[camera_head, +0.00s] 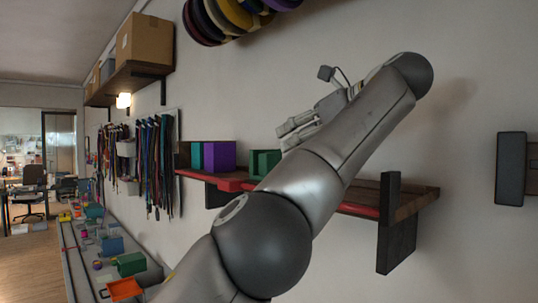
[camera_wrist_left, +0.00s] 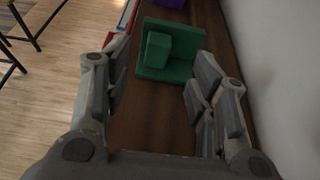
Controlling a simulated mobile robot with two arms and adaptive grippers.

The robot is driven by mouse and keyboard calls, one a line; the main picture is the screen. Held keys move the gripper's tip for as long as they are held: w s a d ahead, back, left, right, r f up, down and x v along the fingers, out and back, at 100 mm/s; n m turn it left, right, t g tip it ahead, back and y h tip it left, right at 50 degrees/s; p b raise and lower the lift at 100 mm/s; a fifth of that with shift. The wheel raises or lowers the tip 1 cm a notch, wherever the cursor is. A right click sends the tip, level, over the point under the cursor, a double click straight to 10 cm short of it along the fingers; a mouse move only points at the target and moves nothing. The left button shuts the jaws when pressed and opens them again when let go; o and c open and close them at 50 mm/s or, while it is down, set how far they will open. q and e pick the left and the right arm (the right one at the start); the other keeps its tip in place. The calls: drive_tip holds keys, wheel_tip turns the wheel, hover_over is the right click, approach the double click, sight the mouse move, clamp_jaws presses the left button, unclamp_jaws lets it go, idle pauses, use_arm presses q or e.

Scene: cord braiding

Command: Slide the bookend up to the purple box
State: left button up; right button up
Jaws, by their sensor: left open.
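The bookend (camera_head: 263,163) is a green angled piece on the wall shelf. In the left wrist view the bookend (camera_wrist_left: 166,66) stands just ahead of my fingertips, with a small block-like part on its near face. The purple box (camera_head: 222,155) stands farther along the shelf, with a gap between it and the bookend. In the wrist view only a bit of the purple box (camera_wrist_left: 171,3) shows at the top edge. My left gripper (camera_head: 289,132) is open above the shelf; in the wrist view its fingers (camera_wrist_left: 160,78) are spread, with nothing gripped. My right gripper is out of view.
The dark wooden shelf (camera_head: 422,190) has a red front edge and a dark end bracket (camera_head: 389,222). A teal box (camera_head: 197,156) stands left of the purple one. The wall runs close along the right in the wrist view. Cords (camera_head: 155,150) hang left of the shelf.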

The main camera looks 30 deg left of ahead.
sight(270, 153)
use_arm(q)
drive_tip(key=x, duration=0.3)
drive_tip(key=shift+w+a+f, duration=0.1)
drive_tip(key=shift+a+f, duration=0.05)
drive_tip(key=shift+f, duration=0.15)
drive_tip(key=shift+x, duration=1.15)
drive_tip(key=x, duration=0.3)
drive_tip(key=shift+w+a+r, duration=0.1)
drive_tip(key=shift+w+a, duration=0.05)
drive_tip(key=shift+a, duration=0.25)
drive_tip(key=shift+d, duration=0.25)
drive_tip(key=shift+a, duration=0.1)
drive_tip(key=shift+c, duration=0.9)
drive_tip(key=c, duration=0.5)
clamp_jaws()
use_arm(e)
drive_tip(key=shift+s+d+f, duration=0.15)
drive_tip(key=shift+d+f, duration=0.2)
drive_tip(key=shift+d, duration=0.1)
